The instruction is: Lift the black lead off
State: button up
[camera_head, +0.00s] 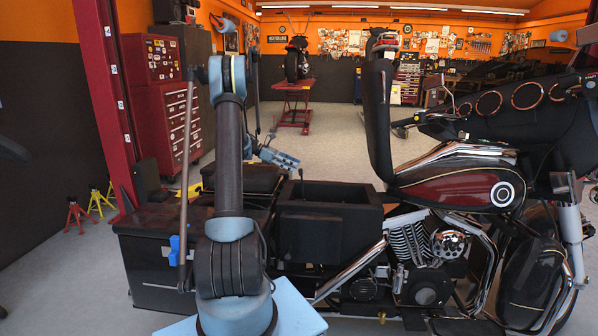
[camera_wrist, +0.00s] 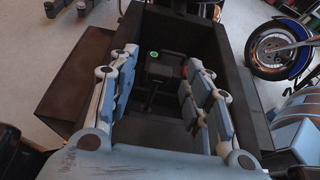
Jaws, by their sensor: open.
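My gripper (camera_wrist: 160,62) is open, its two blue-grey padded fingers spread apart over an open black box (camera_wrist: 217,50). Between the fingertips, inside the box, is a dark block (camera_wrist: 165,66) with a small green-ringed spot on top. A dark bar-like piece (camera_wrist: 150,97) runs from it towards the camera; I cannot tell for sure whether this is the black lead. A small red bit (camera_wrist: 184,70) shows beside the right fingertip. Nothing is visibly held. In the head view the gripper (camera_head: 278,158) is above and left of the box (camera_head: 345,225); the box's inside is hidden there.
The box sits amid a motorcycle, with its maroon tank (camera_head: 460,185) and engine (camera_head: 415,245) to the right. A red tool cabinet (camera_head: 165,120) stands at the left. Open floor lies behind.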

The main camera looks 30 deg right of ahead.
jog(key=v, duration=0.6)
dwell(0.3)
jog(key=s+a+r+m+t+y, duration=0.25)
jog(key=s+a+r, duration=0.25)
jog(key=s+a, duration=0.45)
jog(key=s+a+r+m+t+y, duration=0.1)
jog(key=s+a+r+t, duration=0.4)
jog(key=a, duration=0.7)
jog(key=s+a+f+m+t+y, duration=0.1)
jog(key=s+a+f+m+y, duration=0.1)
jog(key=s+a+f, duration=0.2)
jog(key=s+a+f+m+t+y, duration=0.1)
jog(key=s+a+f, duration=0.4)
jog(key=s+a, duration=0.6)
jog(key=s+a+f+m+t+y, duration=0.2)
jog(key=s+a+f+m+y, duration=0.1)
jog(key=s+a, duration=0.5)
notch_tip(320, 180, down, 2)
jog(key=shift+s+f+m+y, duration=0.15)
jog(key=shift+f+m+y, duration=0.15)
jog(key=shift+m, duration=0.25)
